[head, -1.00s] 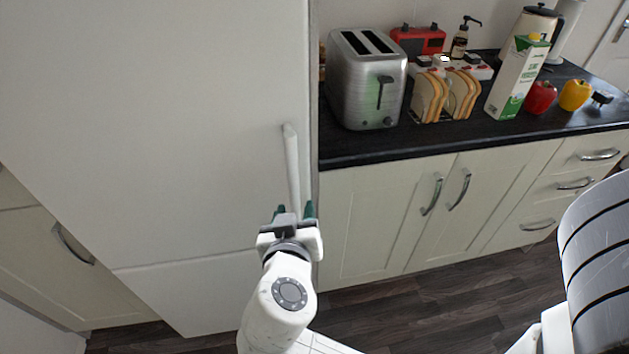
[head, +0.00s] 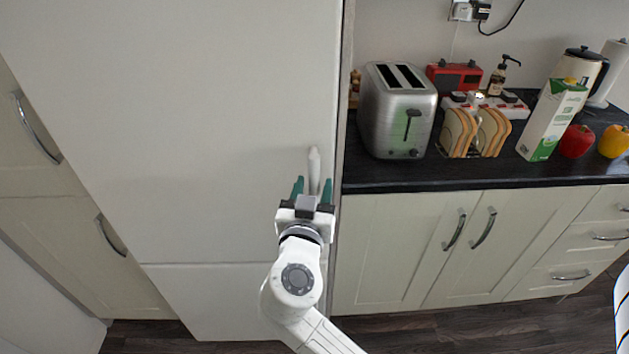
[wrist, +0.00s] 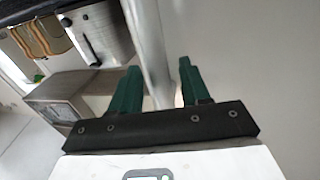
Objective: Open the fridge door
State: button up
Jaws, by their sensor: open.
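The white fridge door (head: 200,130) fills the left and middle of the head view and looks shut. Its white bar handle (head: 314,166) stands upright near the door's right edge. My gripper (head: 312,187) is at the lower part of the handle, with one green finger on each side of it. In the wrist view the handle (wrist: 150,50) runs between the two open fingers (wrist: 158,85), with gaps showing beside it. The lower end of the handle is hidden behind my gripper.
Right of the fridge is a dark worktop (head: 450,178) with a toaster (head: 398,110), a toast rack (head: 475,130), a carton (head: 552,120) and peppers (head: 577,141). Cabinets (head: 390,250) with metal handles stand below. Dark floor (head: 440,325) shows in front.

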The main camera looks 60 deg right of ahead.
jog(key=shift+w+d, duration=0.3)
jog(key=shift+d, duration=0.3)
jog(key=shift+c, duration=0.4)
grip_shut()
